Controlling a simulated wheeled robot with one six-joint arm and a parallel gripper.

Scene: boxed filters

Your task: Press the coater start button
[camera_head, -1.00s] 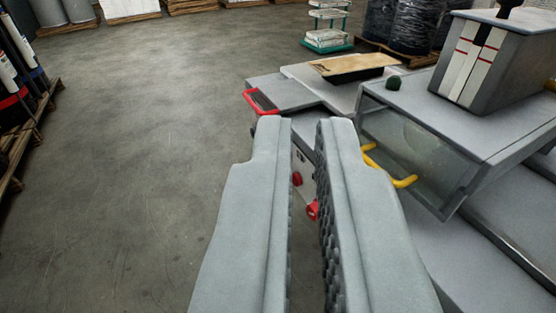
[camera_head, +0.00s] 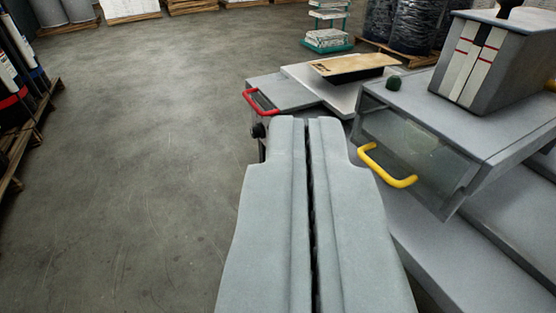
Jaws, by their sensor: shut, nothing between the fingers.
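My gripper (camera_head: 305,125) is shut and empty, with its two grey fingers together, pointing forward at the left side of the grey coater machine (camera_head: 447,105). A small dark green round button (camera_head: 393,83) stands on the machine's top, right of and beyond my fingertips and apart from them. I cannot tell from its look alone whether it is the start button. The machine has a clear front panel (camera_head: 405,140) with a yellow handle (camera_head: 387,168), just right of my fingers. My fingers hide part of the machine's lower front.
A red handle (camera_head: 260,103) and a black knob (camera_head: 258,131) sit left of my fingertips. A tan board (camera_head: 355,64) lies on the machine behind. A grey box with striped sides (camera_head: 483,60) stands at right. Open floor (camera_head: 140,150) lies left; a pallet (camera_head: 30,135) is at the far left.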

